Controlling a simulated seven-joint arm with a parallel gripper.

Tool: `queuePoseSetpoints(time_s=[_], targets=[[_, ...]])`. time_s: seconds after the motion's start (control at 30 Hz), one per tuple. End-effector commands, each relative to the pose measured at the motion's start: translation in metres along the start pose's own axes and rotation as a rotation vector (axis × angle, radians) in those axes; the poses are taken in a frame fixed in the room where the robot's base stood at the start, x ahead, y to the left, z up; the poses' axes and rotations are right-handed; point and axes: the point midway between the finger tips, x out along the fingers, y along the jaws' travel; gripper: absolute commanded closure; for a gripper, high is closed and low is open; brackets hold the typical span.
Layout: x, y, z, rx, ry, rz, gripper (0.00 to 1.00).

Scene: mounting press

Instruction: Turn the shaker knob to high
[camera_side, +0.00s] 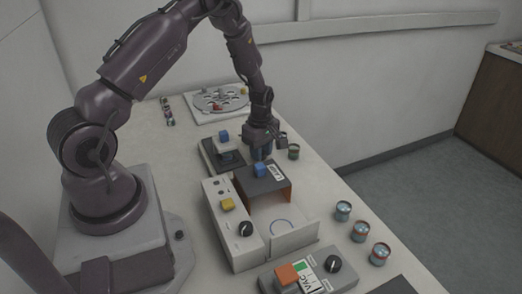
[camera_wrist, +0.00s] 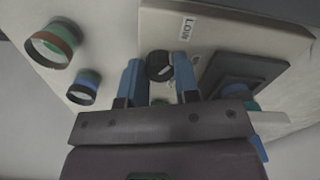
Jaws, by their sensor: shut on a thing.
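In the wrist view the shaker knob (camera_wrist: 159,66) is a round black knob with a pale mark, on the front of a cream box, the shaker (camera_wrist: 225,25). A white label (camera_wrist: 186,28) sits near it; I cannot read its setting surely. My gripper (camera_wrist: 160,72) has its two blue fingers on either side of the knob, shut on it. In the side view my gripper (camera_side: 263,152) is low behind the dark-topped press; the knob is hidden there. The shaker (camera_side: 211,154) shows partly, with a blue block (camera_side: 223,136) on it.
The cream press (camera_side: 225,205) with a yellow button and black knob stands in front. A vacuum box (camera_side: 312,275) has another black knob. Several small cups (camera_side: 361,231) stand along the right edge; one cup (camera_side: 293,152) is close beside my gripper. A round-holed plate (camera_side: 217,103) lies behind.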

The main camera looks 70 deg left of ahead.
Motion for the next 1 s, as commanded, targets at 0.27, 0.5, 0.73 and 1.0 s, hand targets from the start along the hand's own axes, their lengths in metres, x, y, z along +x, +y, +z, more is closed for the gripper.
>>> queuePoseSetpoints(time_s=[0.27, 0.5, 0.73, 1.0], targets=[[-0.0007, 0.0001, 0.0004, 0.218, -0.001, 0.0, 0.95], [-0.0009, 0.0001, 0.0005, 0.448, -0.001, 0.0, 0.95], [-0.001, 0.0, 0.0005, 0.667, -0.002, 0.0, 0.95], [-0.0011, 0.0, 0.0007, 0.924, -0.002, 0.0, 0.95]])
